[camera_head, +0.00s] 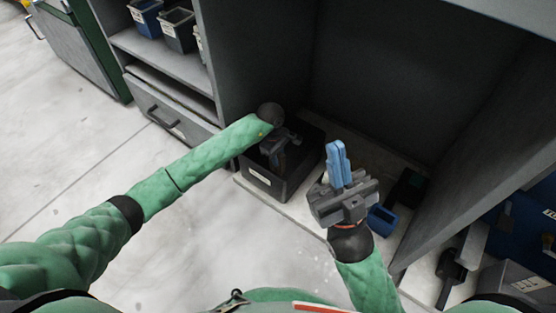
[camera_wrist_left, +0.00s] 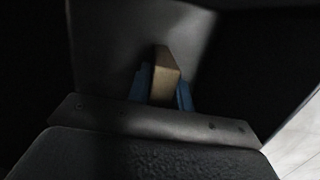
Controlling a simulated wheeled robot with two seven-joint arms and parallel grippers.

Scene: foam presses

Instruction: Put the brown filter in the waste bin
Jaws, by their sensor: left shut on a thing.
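My left gripper (camera_head: 279,160) reaches down at the mouth of a dark open box with a white label, seemingly the waste bin (camera_head: 284,190). In the left wrist view my left gripper (camera_wrist_left: 163,92) is shut on the brown filter (camera_wrist_left: 163,78), which stands between its blue fingers. In the head view the filter cannot be made out, as the wrist and the bin's shade hide it. My right gripper (camera_head: 338,165) points up with its blue fingers together and nothing between them, to the right of the bin.
The bin stands on the pale floor of a grey cabinet recess (camera_head: 350,70). A small blue container (camera_head: 381,220) and dark items lie to its right. A drawer (camera_head: 170,110) and a shelf with several small bins (camera_head: 178,28) are at the left.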

